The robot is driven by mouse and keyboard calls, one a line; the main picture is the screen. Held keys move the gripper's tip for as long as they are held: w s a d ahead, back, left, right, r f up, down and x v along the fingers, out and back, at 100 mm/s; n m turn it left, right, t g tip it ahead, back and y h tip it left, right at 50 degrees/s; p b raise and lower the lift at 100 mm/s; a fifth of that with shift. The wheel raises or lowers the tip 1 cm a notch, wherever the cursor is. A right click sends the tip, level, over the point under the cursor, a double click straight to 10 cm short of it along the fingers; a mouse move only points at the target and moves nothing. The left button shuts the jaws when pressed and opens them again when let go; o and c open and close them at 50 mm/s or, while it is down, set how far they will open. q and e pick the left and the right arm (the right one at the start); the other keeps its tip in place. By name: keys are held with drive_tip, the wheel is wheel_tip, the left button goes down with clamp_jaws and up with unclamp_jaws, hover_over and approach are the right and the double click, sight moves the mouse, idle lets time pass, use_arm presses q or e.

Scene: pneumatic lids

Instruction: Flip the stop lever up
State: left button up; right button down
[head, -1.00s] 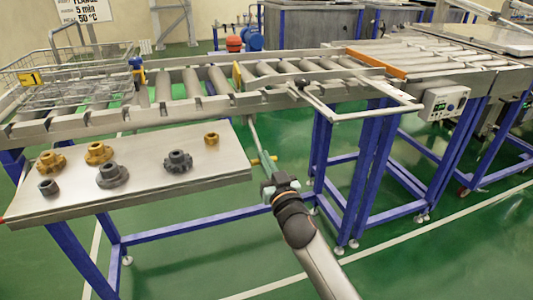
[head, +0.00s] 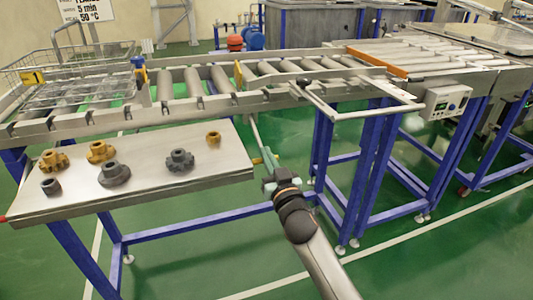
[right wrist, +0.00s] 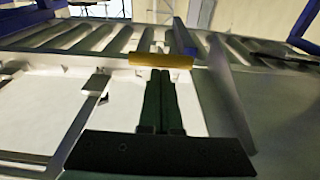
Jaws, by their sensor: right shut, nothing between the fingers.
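A yellow bar (head: 257,161), which looks like the stop lever's handle, is beside the right edge of the parts table, below the roller conveyor. It also shows in the right wrist view as a level yellow bar (right wrist: 160,60) across the fingertips. A thin pale rod (head: 259,138) runs down from the conveyor to this spot. My right gripper (head: 266,179) is shut and empty, its fingertips (right wrist: 160,75) close at the bar; whether they touch I cannot tell. My left gripper is out of view.
The parts table (head: 190,198) holds several gear-like parts at left. A pale bar frame (head: 370,111) juts out at right. Green floor in front is clear.

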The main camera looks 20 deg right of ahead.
use_arm(q)
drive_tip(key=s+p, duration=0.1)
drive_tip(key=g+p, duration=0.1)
drive_tip(key=p, duration=0.1)
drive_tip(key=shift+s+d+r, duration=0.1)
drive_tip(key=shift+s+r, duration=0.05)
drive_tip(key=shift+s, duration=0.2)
use_arm(e)
drive_tip(key=s+r, duration=0.2)
drive_tip(key=s, duration=0.7)
drive_tip(key=shift+s, duration=0.25)
drive_tip(key=shift+d+r, duration=0.1)
